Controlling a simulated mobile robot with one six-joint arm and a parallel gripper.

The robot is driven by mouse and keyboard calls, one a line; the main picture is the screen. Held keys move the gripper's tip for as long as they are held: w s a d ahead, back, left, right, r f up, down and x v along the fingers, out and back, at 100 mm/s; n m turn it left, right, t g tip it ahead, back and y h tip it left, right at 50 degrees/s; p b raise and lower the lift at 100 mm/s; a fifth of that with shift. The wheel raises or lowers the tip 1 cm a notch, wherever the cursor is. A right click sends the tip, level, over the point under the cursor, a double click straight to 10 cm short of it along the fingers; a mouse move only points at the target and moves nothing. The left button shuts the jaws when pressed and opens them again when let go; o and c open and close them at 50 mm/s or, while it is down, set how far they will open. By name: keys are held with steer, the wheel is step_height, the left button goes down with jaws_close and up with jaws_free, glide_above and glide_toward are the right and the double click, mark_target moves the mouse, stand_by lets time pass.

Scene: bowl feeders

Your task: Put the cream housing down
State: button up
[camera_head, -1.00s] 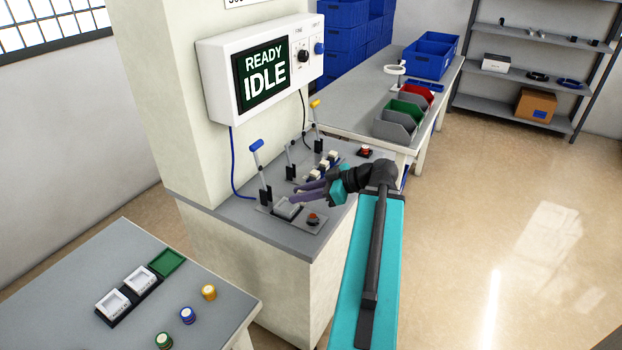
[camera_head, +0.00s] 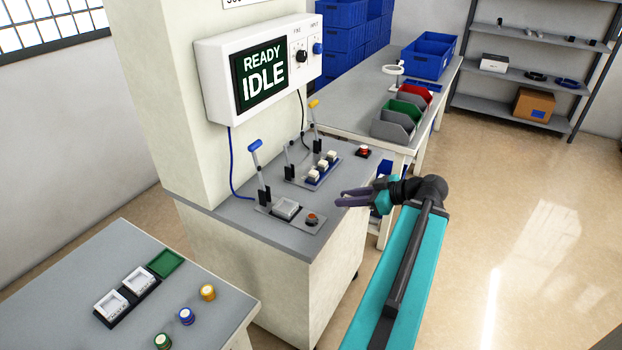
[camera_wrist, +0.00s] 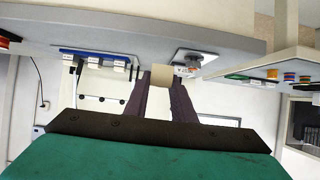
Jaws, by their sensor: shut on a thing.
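My gripper (camera_head: 340,198) is at the right front edge of the grey counter, its fingers pointing left. In the wrist view the dark fingers (camera_wrist: 162,88) are shut on a small beige block, the cream housing (camera_wrist: 162,77), held at their tips. In the head view the held housing is too small or hidden to make out. A pale block (camera_head: 286,208) sits in the fixture plate on the counter, left of my gripper and apart from it.
A blue rack (camera_head: 318,174) with several cream pieces, levers and a red button (camera_head: 362,151) stand on the counter. The left bench (camera_head: 60,270) carries two white trays (camera_head: 111,304), a green tray (camera_head: 166,263) and coloured round pieces. The screen (camera_head: 260,75) reads READY IDLE.

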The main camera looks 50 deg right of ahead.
steer(key=shift+w, duration=0.1)
steer(key=w+d+p, duration=0.1)
steer(key=w+d, duration=0.2)
steer(key=w, duration=0.1)
steer(key=w+d+f+p, duration=0.1)
steer(key=w+d, duration=0.1)
steer(key=w, duration=0.2)
steer(key=w+d+p, duration=0.1)
steer(key=w+d, duration=0.2)
steer(key=w, duration=0.2)
steer(key=shift+w+d+f, duration=0.1)
steer(key=shift+d+f, duration=0.15)
steer(key=shift+d, duration=0.05)
steer(key=shift+f, duration=0.1)
steer(key=shift+f+p, duration=0.45)
steer(key=shift+f, duration=1.25)
steer(key=shift+f, duration=0.1)
steer(key=o, duration=1.1)
steer(key=shift+c, duration=0.2)
steer(key=shift+r, duration=0.2)
